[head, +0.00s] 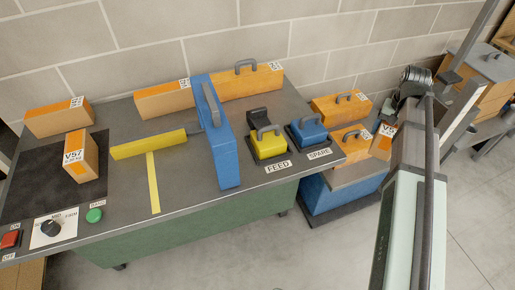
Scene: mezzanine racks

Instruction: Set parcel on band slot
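A small orange-brown parcel marked V57 (80,157) stands upright on a dark mat-like area (33,190) at the left of the grey workbench. Another parcel (382,142), its label starting with V5, is at the right beyond the bench, partly hidden by my arm. Which surface is the band slot is not clear; a yellow line (153,183) and yellow bar (148,145) lie right of the dark area. My arm rises at the right, and what looks like my gripper (390,108) is near the second parcel. Its fingers are too small and covered to read.
A tall blue panel with a handle (222,140) stands across the bench. Yellow (268,145) and blue (308,134) handled blocks sit by FEED and SPARE labels. Orange boxes (165,100) line the wall. The bench's front middle is clear.

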